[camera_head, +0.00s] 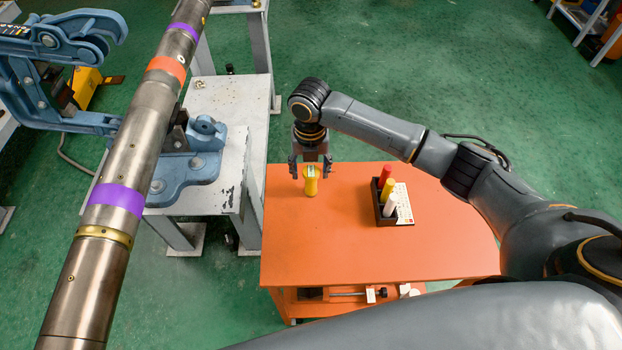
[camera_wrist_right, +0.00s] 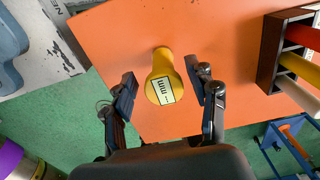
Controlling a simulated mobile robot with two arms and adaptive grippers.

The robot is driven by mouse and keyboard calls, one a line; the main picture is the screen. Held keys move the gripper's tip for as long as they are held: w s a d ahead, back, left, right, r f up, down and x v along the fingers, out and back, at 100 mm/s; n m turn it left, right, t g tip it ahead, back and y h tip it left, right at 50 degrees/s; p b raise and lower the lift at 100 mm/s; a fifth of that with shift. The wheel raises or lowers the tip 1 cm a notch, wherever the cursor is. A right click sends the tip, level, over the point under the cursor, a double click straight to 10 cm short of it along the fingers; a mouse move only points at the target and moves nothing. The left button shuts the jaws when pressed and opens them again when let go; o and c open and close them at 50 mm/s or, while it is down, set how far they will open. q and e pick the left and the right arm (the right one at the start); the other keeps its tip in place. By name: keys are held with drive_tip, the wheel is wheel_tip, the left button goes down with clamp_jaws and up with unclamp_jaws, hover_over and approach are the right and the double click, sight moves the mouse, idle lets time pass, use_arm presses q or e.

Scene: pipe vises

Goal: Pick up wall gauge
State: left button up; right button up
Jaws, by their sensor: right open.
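The wall gauge (camera_head: 311,181) is a small yellow device with a pale display face, standing on the orange table (camera_head: 350,250) near its far left part. In the right wrist view the gauge (camera_wrist_right: 162,80) shows its display marked "mm" and lies between the two fingers. My right gripper (camera_head: 311,170) is open around or just above the gauge, with a finger to each side. My left gripper is not in view.
A dark holder (camera_head: 381,215) with red, yellow and white markers stands to the right on the table. A long metal pipe (camera_head: 135,150) with purple and orange bands runs along the left, by a blue vise (camera_head: 190,170) on a grey bench (camera_head: 232,105). The table front is clear.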

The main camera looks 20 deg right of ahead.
sight(311, 183)
drive_tip(key=f, duration=0.1)
drive_tip(key=f+p, duration=0.1)
drive_tip(key=f, duration=0.3)
drive_tip(key=shift+s, duration=0.4)
clamp_jaws()
